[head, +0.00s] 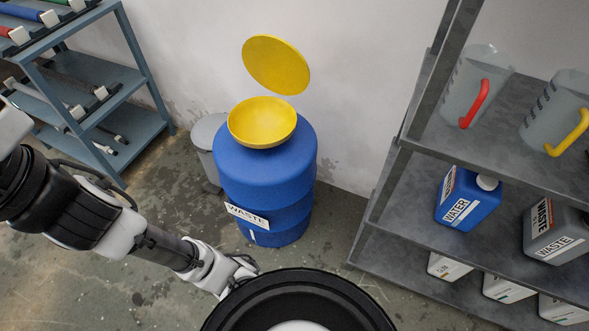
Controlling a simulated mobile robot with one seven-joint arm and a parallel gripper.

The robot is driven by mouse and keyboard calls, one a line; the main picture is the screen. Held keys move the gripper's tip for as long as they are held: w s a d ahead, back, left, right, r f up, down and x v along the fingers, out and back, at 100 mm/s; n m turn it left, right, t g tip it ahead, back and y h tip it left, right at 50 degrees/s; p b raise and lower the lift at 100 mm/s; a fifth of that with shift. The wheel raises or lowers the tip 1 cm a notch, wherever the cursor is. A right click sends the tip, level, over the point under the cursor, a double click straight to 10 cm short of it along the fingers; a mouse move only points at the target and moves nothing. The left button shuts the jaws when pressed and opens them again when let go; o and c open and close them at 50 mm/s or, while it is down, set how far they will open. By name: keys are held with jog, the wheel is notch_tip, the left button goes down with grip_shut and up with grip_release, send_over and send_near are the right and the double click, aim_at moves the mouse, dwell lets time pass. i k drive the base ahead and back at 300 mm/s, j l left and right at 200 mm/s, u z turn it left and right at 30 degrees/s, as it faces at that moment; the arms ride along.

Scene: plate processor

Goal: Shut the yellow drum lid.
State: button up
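The yellow drum lid (276,65) is a round disc that stands raised and tilted, open, behind and above the yellow funnel bowl (262,124). The bowl sits on top of the blue drum (262,180), which carries a "WASTE" label. I cannot see how the lid joins the bowl. My gripper (248,268) is low in front of the drum, to the lower left of its base in the picture, apart from the lid. Its fingers are small and partly hidden near my dark round body part, so I cannot tell whether they are open or shut.
A grey bin (208,140) stands just left of the drum. A grey shelf unit (480,245) with jugs and canisters stands at the right. A blue-grey rack (85,75) stands at the upper left. The wall is close behind the drum; floor is open in front.

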aim_at(274, 64)
jog(key=u, duration=0.2)
jog(key=i+l+z, duration=0.15)
jog(key=i+l, duration=0.2)
jog(key=i, duration=0.15)
jog(key=i+l+z, duration=0.15)
jog(key=i, duration=0.35)
jog(key=l, duration=0.1)
